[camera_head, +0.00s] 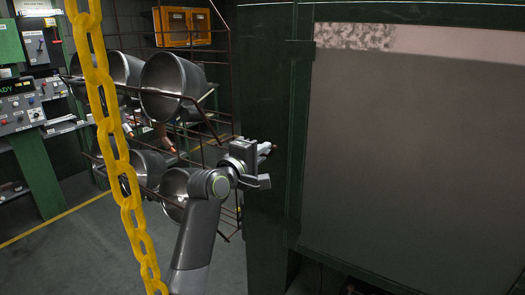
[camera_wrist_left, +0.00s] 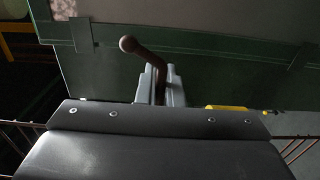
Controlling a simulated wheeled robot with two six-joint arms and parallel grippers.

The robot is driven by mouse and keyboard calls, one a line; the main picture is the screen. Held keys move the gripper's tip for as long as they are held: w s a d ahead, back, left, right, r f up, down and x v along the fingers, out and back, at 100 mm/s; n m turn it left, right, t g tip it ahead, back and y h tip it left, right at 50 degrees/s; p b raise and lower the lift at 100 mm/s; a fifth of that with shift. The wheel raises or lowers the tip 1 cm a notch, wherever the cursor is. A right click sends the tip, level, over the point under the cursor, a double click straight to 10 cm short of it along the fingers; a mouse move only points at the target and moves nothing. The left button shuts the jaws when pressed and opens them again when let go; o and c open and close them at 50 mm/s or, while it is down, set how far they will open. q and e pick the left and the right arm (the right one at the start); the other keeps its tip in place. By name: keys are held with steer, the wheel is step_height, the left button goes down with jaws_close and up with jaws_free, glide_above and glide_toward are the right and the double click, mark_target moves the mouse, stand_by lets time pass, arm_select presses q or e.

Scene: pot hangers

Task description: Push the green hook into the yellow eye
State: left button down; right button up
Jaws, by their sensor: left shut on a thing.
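My left gripper (camera_head: 262,152) is at the left edge of a large green-framed panel, in front of its dark green post (camera_head: 268,60). In the left wrist view my left gripper (camera_wrist_left: 160,88) is shut on a dark reddish-brown bent rod (camera_wrist_left: 152,59) with a ball at its end. The ball end sticks out beyond the fingers toward the upper left. A small yellow piece (camera_wrist_left: 226,108) shows behind the wrist's edge, to the right of the fingers; I cannot tell whether it is the yellow eye. I cannot make out a green hook. My right gripper is out of view.
A yellow chain (camera_head: 121,165) hangs at the left, nearer than my arm. Metal pots (camera_head: 172,87) sit on a wire rack behind my arm. The grey panel (camera_head: 420,150) fills the right side. A control console (camera_head: 20,105) stands at the far left.

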arm_select(q)
steer(key=shift+f+b, duration=0.4)
steer(key=shift+f, duration=0.45)
steer(key=c, duration=1.5)
jaws_free()
steer(key=shift+b+v, duration=2.65)
steer(key=shift+v, duration=6.1)
steer(key=shift+r, duration=0.1)
